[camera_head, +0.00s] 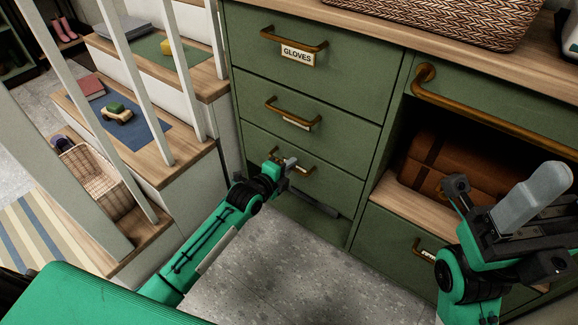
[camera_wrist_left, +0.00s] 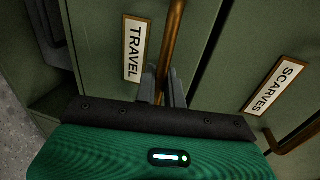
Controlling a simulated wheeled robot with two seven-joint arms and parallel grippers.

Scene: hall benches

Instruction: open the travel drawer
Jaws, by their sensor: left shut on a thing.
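The travel drawer (camera_head: 335,186) is a green front, third down in the left stack. Its white TRAVEL label (camera_wrist_left: 134,48) reads clearly in the left wrist view. Its brass bar handle (camera_wrist_left: 171,45) runs between the fingers of my left gripper (camera_wrist_left: 166,88). My left gripper (camera_head: 288,166) is shut on this handle and hides part of it in the head view. The drawer front looks about flush with the fronts above it. My right gripper (camera_head: 490,210) is at the lower right, away from this drawer; its jaws do not read clearly.
The gloves drawer (camera_head: 350,95) is at the top of the stack. The scarves label (camera_wrist_left: 274,86) is on a neighbouring front. A brown case (camera_head: 450,165) sits in the open shelf at right. Steps with white posts (camera_head: 130,70) stand left. Grey floor (camera_head: 290,265) lies in front.

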